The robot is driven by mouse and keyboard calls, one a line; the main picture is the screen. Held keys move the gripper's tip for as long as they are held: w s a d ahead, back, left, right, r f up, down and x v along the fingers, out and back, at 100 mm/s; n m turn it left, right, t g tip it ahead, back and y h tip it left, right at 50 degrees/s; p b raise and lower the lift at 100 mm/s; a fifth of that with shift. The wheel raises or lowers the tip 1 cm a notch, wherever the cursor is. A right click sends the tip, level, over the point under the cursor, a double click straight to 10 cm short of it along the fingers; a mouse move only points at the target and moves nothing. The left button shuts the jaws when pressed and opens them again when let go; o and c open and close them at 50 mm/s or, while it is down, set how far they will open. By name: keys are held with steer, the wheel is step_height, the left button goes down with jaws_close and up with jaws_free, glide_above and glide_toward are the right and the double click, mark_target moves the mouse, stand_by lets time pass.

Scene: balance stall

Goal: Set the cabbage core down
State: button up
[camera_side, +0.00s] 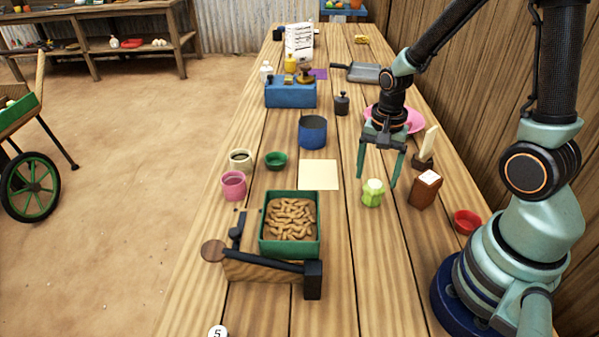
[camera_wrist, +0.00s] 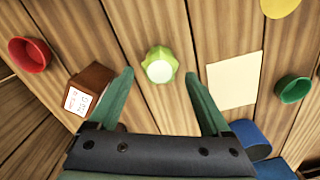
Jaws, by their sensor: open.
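The cabbage core (camera_side: 373,193) is a small pale green piece with a whitish top. It stands on the wooden table between the cream square sheet and the brown box. In the wrist view the cabbage core (camera_wrist: 160,65) shows ahead of the fingertips, centred between them. My gripper (camera_side: 377,180) is open, its two green fingers pointing down just above and behind the core. In the wrist view my gripper (camera_wrist: 160,75) has its fingers wide apart with nothing held between them. The core appears to rest on the table, apart from both fingers.
A cream sheet (camera_side: 318,174) lies left of the core, and a brown box (camera_side: 424,189) stands to its right. A red bowl (camera_side: 467,221) is nearer the wall. A green tray (camera_side: 318,240) of peanut-like pieces and a blue pot (camera_side: 312,132) stand left. Table in front of the core is clear.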

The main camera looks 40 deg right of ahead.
mark_target(375, 184)
steer(key=a+r+n+t, duration=0.2)
steer(key=r+n, duration=0.4)
steer(key=r, duration=0.3)
steer(key=s+a+r+n+t, duration=0.1)
steer(key=a+r+n+t, duration=0.2)
steer(key=r, duration=0.7)
steer(key=a+n, duration=0.2)
steer(key=n, duration=0.2)
steer(key=shift+n+t, duration=0.3)
steer(key=shift+s, duration=0.1)
